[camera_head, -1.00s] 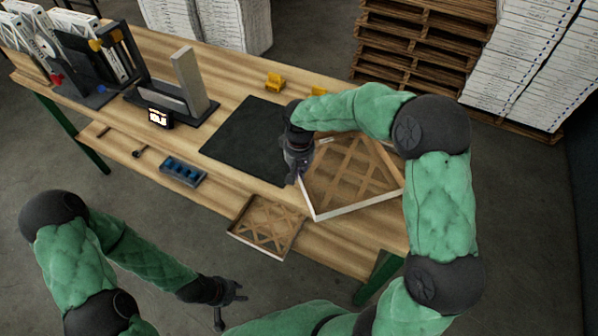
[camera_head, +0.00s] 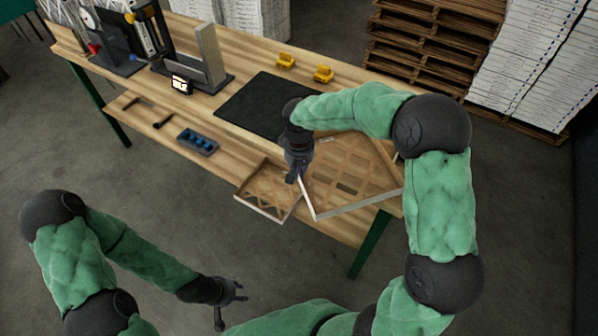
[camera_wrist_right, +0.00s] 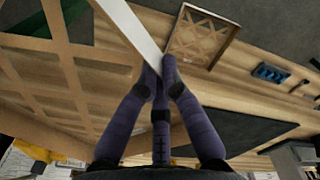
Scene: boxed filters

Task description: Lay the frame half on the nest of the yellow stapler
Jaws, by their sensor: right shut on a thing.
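My right gripper (camera_head: 298,172) is shut on the white rim of the large frame half (camera_head: 362,203), a brown lattice held tilted over the bench's right part. In the right wrist view the fingers (camera_wrist_right: 160,78) pinch the white edge of the frame half (camera_wrist_right: 130,32). A dark upright machine with a yellow part, seemingly the yellow stapler (camera_head: 146,42), stands at the bench's left, far from the held frame. In front of it is a dark base with a grey upright plate (camera_head: 210,55); I cannot tell which part is the nest. My left gripper (camera_head: 232,303) is open and empty, low before the bench.
A second, smaller lattice frame (camera_head: 266,209) lies at the bench's front, below my right gripper. A black mat (camera_head: 250,105) lies mid-bench, with two yellow blocks (camera_head: 286,61) behind. Pallets (camera_head: 425,50) stand behind.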

